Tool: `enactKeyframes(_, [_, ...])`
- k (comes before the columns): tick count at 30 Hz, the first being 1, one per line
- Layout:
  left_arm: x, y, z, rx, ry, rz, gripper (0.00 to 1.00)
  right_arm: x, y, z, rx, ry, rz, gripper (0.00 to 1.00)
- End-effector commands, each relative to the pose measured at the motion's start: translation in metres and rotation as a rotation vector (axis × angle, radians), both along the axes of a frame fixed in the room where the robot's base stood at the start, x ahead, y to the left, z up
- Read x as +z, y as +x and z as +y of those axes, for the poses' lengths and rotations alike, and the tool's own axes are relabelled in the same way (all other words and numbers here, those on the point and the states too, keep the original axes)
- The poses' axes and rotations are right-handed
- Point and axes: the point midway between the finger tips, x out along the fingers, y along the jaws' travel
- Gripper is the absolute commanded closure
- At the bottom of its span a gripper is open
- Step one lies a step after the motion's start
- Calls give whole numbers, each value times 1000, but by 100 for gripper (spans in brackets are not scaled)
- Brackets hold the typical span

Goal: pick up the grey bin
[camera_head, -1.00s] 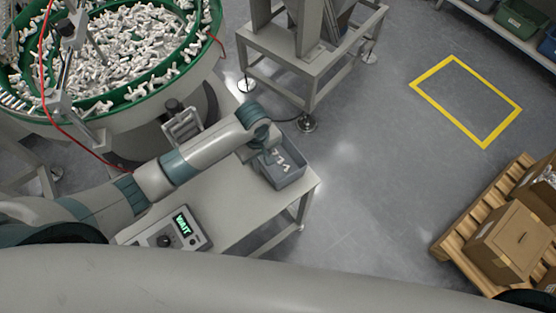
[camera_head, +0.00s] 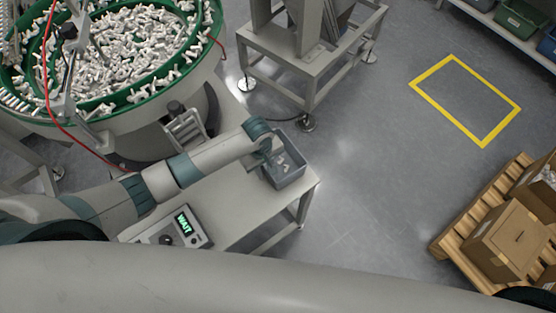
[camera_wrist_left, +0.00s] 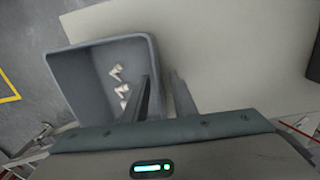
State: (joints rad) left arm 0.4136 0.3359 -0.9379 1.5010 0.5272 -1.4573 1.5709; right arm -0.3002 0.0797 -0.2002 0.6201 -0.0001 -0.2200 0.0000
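In the left wrist view the bin (camera_wrist_left: 88,92) fills the left half, open side up. My left gripper (camera_head: 270,158) is at the bin's left side in the head view. In the left wrist view the left gripper (camera_wrist_left: 164,88) has its two fingers apart, one inside the bin and one outside, with the bin's wall between them. Contact with the wall cannot be told. My right gripper is out of view.
A control box (camera_head: 177,229) reading WAIT sits on the table (camera_head: 235,205). A green-rimmed bowl feeder (camera_head: 150,95) full of white parts stands behind left. A metal stand (camera_head: 310,65) is behind.

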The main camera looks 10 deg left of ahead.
Motion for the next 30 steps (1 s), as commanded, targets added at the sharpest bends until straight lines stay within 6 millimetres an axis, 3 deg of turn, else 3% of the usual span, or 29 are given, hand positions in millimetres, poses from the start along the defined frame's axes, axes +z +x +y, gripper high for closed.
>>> enactKeyframes(2, [0, 0, 0, 0, 0, 0, 75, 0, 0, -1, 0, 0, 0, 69])
enactKeyframes(6, [0, 0, 0, 0, 0, 0, 100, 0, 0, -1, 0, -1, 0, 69])
enactKeyframes(20, [2, 0, 0, 0, -1, -1, 100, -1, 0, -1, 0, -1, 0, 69])
enactKeyframes(30, [28, 1, 0, 0, -1, -1, 100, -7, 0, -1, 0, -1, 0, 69])
